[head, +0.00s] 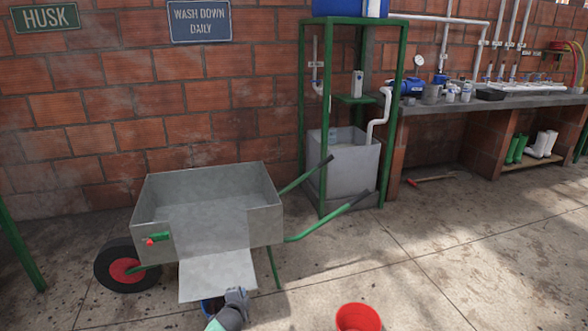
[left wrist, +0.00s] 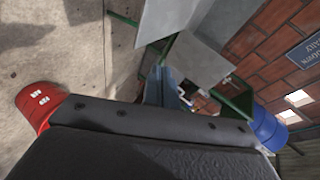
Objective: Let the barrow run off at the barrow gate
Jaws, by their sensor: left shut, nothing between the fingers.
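The grey metal barrow (head: 158,214) stands on the floor in the head view, its wheel (head: 122,265) at left and its green handles (head: 330,217) at right. The barrow gate (head: 216,276), a plain metal flap, hangs down and outward from the near side. The tray inside looks bare. A red-tipped green lever (head: 157,238) sits left of the gate. My left gripper (head: 236,294) is shut and empty, at the gate's lower right edge; I cannot tell whether it touches. In the left wrist view its fingers (left wrist: 163,85) are together, near grey panels. My right gripper is not in view.
A red bucket (head: 358,318) stands at the bottom right of the barrow. A green stand (head: 323,120) with a blue tank (head: 345,8) and a workbench (head: 480,103) line the brick wall.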

